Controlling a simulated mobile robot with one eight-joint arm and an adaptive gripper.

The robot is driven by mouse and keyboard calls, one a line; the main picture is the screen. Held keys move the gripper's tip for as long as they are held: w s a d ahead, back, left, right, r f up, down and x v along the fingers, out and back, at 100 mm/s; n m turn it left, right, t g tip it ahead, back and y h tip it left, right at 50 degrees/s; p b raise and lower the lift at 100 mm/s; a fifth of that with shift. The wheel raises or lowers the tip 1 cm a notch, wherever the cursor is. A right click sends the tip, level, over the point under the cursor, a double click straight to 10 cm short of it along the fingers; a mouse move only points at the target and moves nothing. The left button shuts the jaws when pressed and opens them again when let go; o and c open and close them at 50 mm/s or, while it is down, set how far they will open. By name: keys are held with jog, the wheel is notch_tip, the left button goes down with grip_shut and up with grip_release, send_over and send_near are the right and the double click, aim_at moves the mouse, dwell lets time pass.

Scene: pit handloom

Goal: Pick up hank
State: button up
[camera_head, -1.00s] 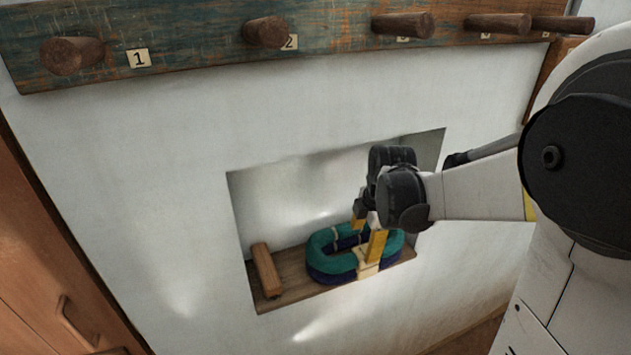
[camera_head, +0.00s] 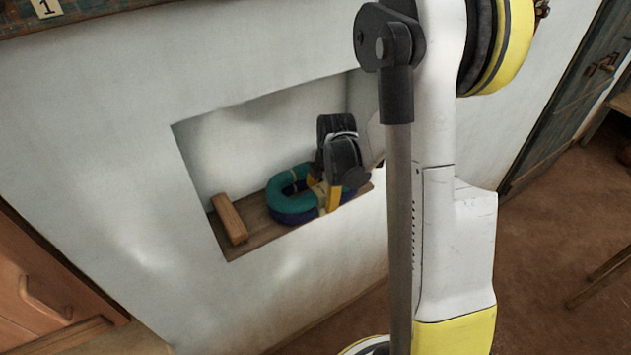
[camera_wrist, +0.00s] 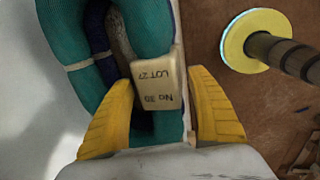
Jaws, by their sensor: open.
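The hank (camera_head: 288,203) is an oval coil of teal yarn over dark blue yarn, lying on the wooden floor of the wall niche. In the wrist view its teal strands (camera_wrist: 73,35) carry a pale tie and a cream tag (camera_wrist: 158,82) reading "LOT 27" and "No 30". My gripper (camera_head: 322,194) is at the right end of the hank, pointing down. In the wrist view my gripper (camera_wrist: 160,78) is open, with yellow fingers on either side of the tagged strand. The left finger overlaps the coil's inner gap. Contact cannot be told. My gripper hides the hank's far right end.
A brown wooden block (camera_head: 229,218) lies on the niche floor (camera_head: 252,222), left of the hank. The niche walls stand close behind and right of my gripper. A peg rail (camera_head: 100,8) runs above. A wooden cabinet (camera_head: 40,290) is at lower left.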

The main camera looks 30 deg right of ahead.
jog(key=shift+s+a, duration=0.1)
jog(key=c, duration=1.4)
